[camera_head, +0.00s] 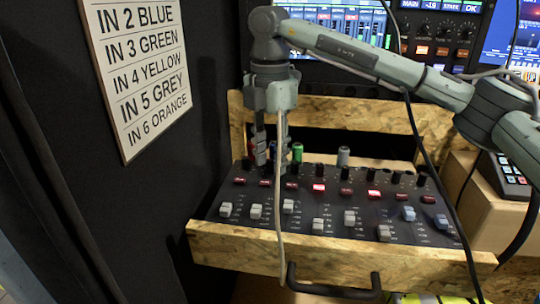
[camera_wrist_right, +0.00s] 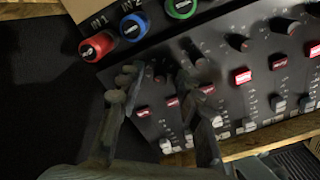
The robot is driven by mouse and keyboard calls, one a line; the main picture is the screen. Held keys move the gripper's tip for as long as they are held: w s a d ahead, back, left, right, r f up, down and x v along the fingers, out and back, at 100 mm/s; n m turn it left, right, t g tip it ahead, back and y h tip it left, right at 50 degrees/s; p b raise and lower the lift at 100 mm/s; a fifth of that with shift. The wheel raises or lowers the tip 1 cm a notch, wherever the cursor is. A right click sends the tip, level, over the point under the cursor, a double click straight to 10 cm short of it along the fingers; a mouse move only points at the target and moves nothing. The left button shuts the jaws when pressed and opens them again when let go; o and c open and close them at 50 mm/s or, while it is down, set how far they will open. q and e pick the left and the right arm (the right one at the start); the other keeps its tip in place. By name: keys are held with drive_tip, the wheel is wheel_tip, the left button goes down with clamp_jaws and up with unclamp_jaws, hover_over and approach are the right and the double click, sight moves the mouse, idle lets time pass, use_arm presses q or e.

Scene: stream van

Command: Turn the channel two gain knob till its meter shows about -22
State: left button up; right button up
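The mixer (camera_head: 335,207) is a dark sloped console with a row of black gain knobs above red buttons and grey or blue faders. My right gripper (camera_head: 269,158) points down over its left part. In the wrist view the right gripper (camera_wrist_right: 162,82) has its two fingers apart, around the small dark channel two knob (camera_wrist_right: 158,76); I cannot tell whether they touch it. The fingers hide the neighbouring knobs partly. The meter screen (camera_head: 340,22) shows coloured bars at the top, too small to read and partly covered by my arm. My left gripper is not in view.
Red (camera_wrist_right: 97,46), blue (camera_wrist_right: 134,27) and green (camera_wrist_right: 181,6) plugs stand behind the knobs. A chipboard frame (camera_head: 330,262) surrounds the mixer. A cable hangs in front of it. A label sign (camera_head: 140,75) is on the dark left wall. A box with a keypad (camera_head: 510,172) stands right.

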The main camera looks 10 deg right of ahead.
sight(270, 160)
wheel_tip(270, 160, up, 12)
idle(0.4)
drive_tip(key=shift+f, duration=0.1)
